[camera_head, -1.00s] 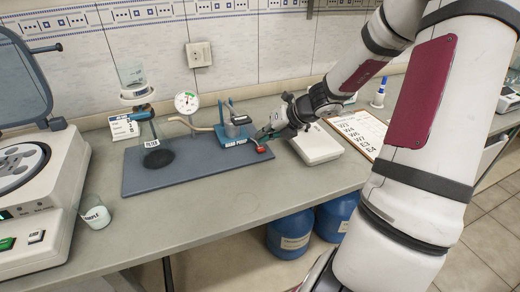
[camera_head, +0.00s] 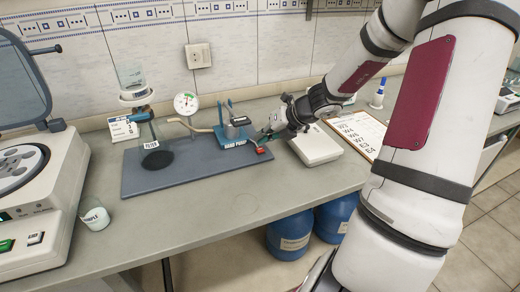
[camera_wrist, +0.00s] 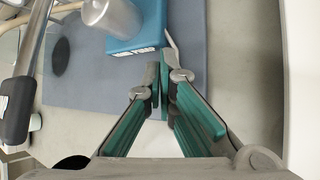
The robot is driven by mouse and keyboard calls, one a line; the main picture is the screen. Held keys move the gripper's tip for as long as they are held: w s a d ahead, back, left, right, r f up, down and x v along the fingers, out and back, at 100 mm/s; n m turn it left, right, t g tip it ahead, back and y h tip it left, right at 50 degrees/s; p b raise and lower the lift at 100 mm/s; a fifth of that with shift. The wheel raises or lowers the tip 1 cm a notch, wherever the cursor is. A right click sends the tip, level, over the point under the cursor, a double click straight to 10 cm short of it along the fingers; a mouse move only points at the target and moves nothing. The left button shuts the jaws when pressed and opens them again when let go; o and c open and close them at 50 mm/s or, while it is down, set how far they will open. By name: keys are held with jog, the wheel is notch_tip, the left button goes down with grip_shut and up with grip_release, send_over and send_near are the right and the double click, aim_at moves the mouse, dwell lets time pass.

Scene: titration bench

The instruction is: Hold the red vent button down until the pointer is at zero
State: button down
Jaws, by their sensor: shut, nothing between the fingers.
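The red vent button (camera_head: 261,150) is at the right end of the blue-grey board, by the blue hand pump (camera_head: 234,130). My gripper (camera_head: 261,138) is shut and empty, pointing down at the button with its fingertips just above or on it; I cannot tell whether it presses. In the wrist view, my fingertips (camera_wrist: 160,76) are together beside the hand pump (camera_wrist: 135,33), and the button is hidden. The round white gauge (camera_head: 186,103) stands behind the board; its pointer is too small to read.
A filter flask (camera_head: 152,138) stands on the left of the board (camera_head: 190,178), joined by a hose. A white box (camera_head: 316,146) lies right of my gripper, with a clipboard (camera_head: 357,132) beyond. A sample beaker (camera_head: 96,217) is at left.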

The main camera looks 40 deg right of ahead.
aim_at(263, 148)
jog(key=shift+f, duration=0.1)
jog(key=shift+f, duration=0.35)
jog(key=shift+f+b, duration=0.45)
jog(key=shift+b, duration=0.15)
dwell(0.7)
jog(key=shift+r, duration=0.1)
dwell(1.1)
jog(key=shift+r+p, duration=0.8)
jog(key=shift+p, duration=0.2)
notch_tip(263, 148, up, 5)
jog(key=p, duration=0.5)
jog(key=shift+d, duration=0.1)
